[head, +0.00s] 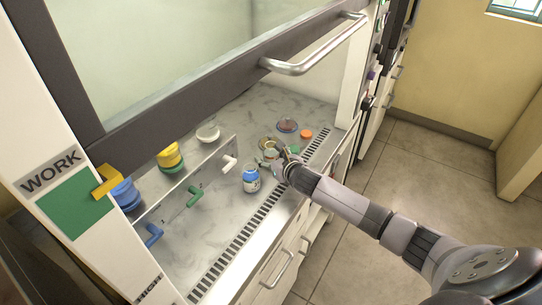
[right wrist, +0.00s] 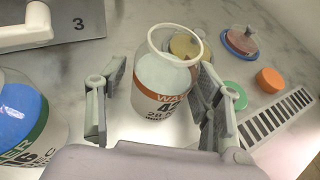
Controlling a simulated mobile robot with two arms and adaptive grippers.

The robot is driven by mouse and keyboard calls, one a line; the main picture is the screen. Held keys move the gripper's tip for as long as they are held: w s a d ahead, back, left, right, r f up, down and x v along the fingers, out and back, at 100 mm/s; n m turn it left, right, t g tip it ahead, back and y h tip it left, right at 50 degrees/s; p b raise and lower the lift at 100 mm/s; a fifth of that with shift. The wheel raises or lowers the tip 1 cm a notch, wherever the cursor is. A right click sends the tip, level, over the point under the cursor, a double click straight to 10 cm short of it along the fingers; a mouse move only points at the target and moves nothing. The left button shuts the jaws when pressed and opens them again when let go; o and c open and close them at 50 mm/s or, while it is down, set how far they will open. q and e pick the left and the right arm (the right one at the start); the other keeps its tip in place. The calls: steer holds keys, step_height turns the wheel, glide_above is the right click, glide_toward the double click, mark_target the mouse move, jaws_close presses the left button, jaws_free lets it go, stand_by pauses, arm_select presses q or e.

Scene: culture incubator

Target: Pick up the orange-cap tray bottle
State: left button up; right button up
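A clear bottle with an orange label band (right wrist: 162,100) stands upright and uncapped on the pale marbled work surface. In the head view the bottle (head: 271,153) is partly hidden by my right gripper (head: 276,165). In the right wrist view my right gripper (right wrist: 158,108) is open, with one finger on each side of the bottle and a visible gap at the left finger. An orange cap (right wrist: 270,80) lies loose on the surface beyond the right finger; it also shows in the head view (head: 306,133). My left gripper is not in view.
A blue-filled bottle (head: 251,181) stands close on the left. Culture dishes (head: 287,125) and a green cap (right wrist: 235,94) lie behind. A slotted grille (head: 245,237) runs along the front edge; the raised sash (head: 200,80) hangs above.

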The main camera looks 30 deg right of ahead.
steer(key=c, duration=1)
steer(key=shift+c, duration=0.6)
steer(key=shift+r, duration=0.1)
